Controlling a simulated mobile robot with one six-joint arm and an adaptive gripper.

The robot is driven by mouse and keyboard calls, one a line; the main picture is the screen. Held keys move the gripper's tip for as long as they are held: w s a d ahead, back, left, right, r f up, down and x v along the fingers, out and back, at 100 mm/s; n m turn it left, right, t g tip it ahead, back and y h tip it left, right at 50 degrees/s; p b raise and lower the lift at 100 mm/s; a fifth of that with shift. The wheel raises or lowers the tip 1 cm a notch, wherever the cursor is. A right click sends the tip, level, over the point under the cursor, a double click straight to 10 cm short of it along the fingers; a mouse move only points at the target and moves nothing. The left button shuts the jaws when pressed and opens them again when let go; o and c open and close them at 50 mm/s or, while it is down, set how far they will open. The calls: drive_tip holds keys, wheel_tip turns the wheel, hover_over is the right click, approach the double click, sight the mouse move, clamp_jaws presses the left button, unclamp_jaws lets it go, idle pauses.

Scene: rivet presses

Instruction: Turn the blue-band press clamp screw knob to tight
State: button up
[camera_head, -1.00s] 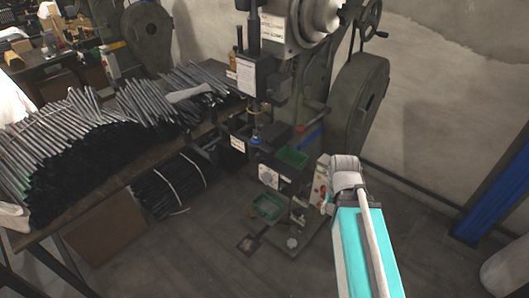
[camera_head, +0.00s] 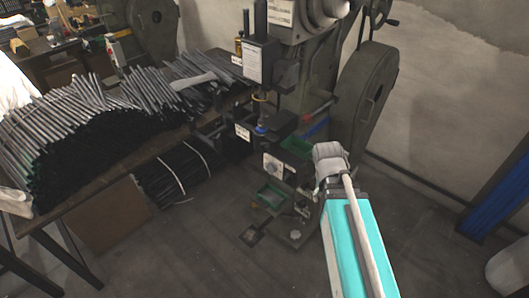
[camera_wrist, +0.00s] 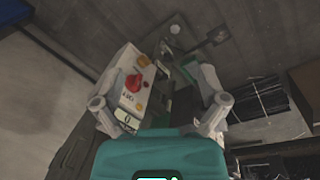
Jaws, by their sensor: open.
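The press (camera_head: 300,85) stands in the middle of the head view, dark green-grey with a big wheel guard at its right. A small blue band (camera_head: 261,130) shows on its lower front, above a pale plate with a round dial-like part (camera_head: 272,165). I cannot tell for certain which part is the clamp screw knob. My gripper (camera_wrist: 160,101) is open in the wrist view, with nothing between its fingers. Beyond and between the fingers is a white control box with a red knob (camera_wrist: 133,83) and orange buttons.
A bench (camera_head: 85,190) heaped with dark metal rods stands left of the press. Green trays (camera_head: 271,195) sit low at the press front. A blue post (camera_head: 497,195) stands at the right. The floor between post and press is clear.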

drive_tip(key=w+a+f+n+t+h+b, duration=0.2)
drive_tip(key=w+a+f+n+h+b, duration=0.2)
drive_tip(key=w+n+b, duration=0.25)
drive_tip(key=n+t+h+b, duration=0.5)
drive_tip(key=n+t+b, duration=0.75)
drive_tip(key=n, duration=0.75)
approach(262, 149)
drive_tip(key=v, duration=0.4)
drive_tip(key=shift+w+r+g+b, duration=0.25)
drive_tip(key=shift+r+g+b, duration=0.1)
drive_tip(key=shift+b, duration=0.1)
drive_tip(key=shift+x, duration=6.95)
